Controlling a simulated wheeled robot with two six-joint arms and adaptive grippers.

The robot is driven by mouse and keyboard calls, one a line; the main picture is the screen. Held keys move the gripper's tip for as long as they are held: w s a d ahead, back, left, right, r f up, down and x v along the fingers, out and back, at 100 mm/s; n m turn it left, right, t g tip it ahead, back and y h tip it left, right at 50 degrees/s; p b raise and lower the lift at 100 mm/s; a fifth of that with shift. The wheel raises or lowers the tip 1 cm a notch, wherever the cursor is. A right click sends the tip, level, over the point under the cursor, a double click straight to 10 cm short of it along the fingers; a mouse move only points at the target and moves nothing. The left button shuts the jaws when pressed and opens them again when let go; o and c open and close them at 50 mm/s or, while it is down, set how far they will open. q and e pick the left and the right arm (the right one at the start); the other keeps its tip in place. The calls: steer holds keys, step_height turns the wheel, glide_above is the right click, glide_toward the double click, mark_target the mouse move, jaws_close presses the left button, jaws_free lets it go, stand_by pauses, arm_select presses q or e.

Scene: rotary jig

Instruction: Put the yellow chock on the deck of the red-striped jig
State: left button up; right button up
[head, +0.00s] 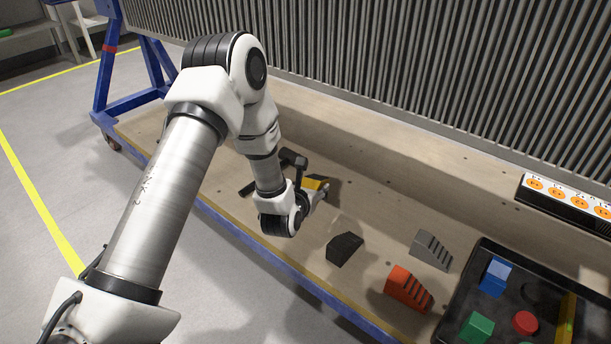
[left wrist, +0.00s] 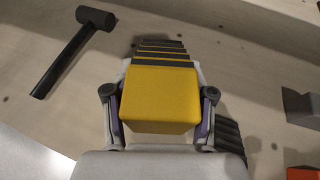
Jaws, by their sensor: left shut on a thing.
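The yellow chock (head: 315,184) shows in part behind my left gripper (head: 308,207) in the head view. In the left wrist view the chock (left wrist: 160,98) has a plain yellow block end near the camera and a stepped, dark-striped far end. My left gripper (left wrist: 159,100) is shut on it, one finger on each side. I cannot tell whether the chock touches the bench. The red-striped jig is not seen in either view. My right gripper is not in view.
A black chock (head: 344,249), a grey chock (head: 430,250) and an orange chock (head: 407,288) stand on the wooden bench (head: 225,178). A black tray (head: 457,318) with coloured blocks is at lower right. A black hammer (left wrist: 72,50) lies left of the held chock.

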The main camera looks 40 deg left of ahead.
mark_target(309, 222)
arm_select(q)
steer(key=f, duration=0.1)
steer(key=a+f+b, duration=0.1)
steer(key=w+f+y, duration=0.1)
steer(key=shift+a+n+b, duration=0.2)
steer(key=shift+n+b, duration=0.1)
steer(key=shift+n, duration=0.1)
step_height(309, 222, down, 10)
steer(key=b, duration=0.5)
steer(key=shift+r, duration=0.25)
steer(key=shift+s+r, duration=0.1)
steer(key=shift+r, duration=0.05)
steer(key=o, duration=1.5)
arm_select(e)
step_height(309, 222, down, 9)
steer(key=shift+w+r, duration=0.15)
arm_select(q)
steer(key=shift+o, duration=0.2)
steer(key=shift+s, duration=0.1)
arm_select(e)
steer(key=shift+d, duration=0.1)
